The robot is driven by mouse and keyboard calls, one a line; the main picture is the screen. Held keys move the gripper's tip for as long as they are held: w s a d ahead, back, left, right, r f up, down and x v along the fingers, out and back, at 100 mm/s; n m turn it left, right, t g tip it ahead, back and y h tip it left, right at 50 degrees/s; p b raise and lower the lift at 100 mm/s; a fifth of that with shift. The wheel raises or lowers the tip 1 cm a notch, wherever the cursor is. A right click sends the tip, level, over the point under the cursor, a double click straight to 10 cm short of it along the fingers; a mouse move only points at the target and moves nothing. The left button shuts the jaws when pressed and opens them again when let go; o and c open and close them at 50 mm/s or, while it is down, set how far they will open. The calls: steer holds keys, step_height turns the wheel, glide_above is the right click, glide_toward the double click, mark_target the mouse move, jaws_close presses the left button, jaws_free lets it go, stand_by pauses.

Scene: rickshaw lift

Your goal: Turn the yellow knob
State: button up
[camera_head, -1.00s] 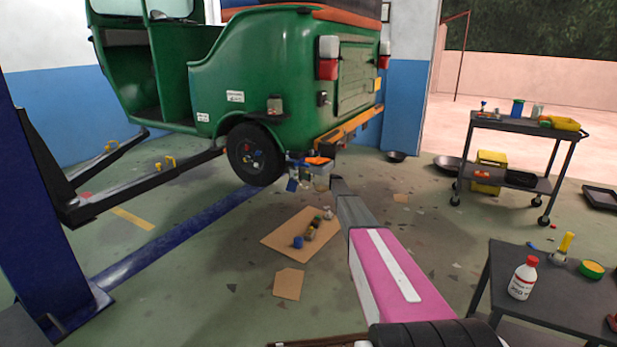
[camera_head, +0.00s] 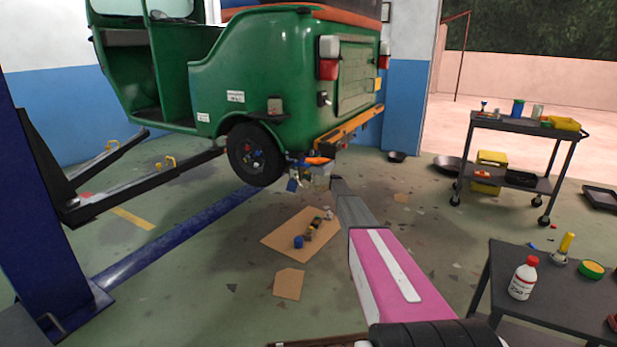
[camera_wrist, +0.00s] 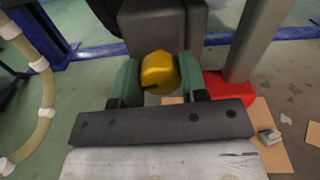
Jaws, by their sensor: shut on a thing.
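The yellow knob (camera_wrist: 158,72) is in the middle of the wrist view, a rounded faceted piece on a dark grey block. My gripper (camera_wrist: 158,80) has one green finger on each side of the knob and is shut on it. In the head view my arm reaches away toward the lower rear of the raised green rickshaw (camera_head: 270,70). The knob cannot be made out clearly there, among small parts beside the rear wheel.
A blue lift post (camera_head: 40,220) and its arms stand at the left. Cardboard (camera_head: 275,242) with small parts lies on the floor below. A dark cart (camera_head: 505,180) stands at the right, and a table (camera_head: 555,305) with a white bottle (camera_head: 523,280) is at the lower right.

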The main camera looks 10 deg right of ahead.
steer(key=n, duration=1.2)
steer(key=shift+s+f, duration=0.1)
steer(key=n, duration=0.6)
steer(key=shift+n, duration=0.3)
steer(key=n, duration=0.5)
steer(key=shift+f+n+y, duration=0.1)
steer(key=shift+n+y, duration=0.2)
steer(key=shift+n, duration=0.1)
steer(key=o, duration=0.9)
steer(key=shift+d, duration=0.1)
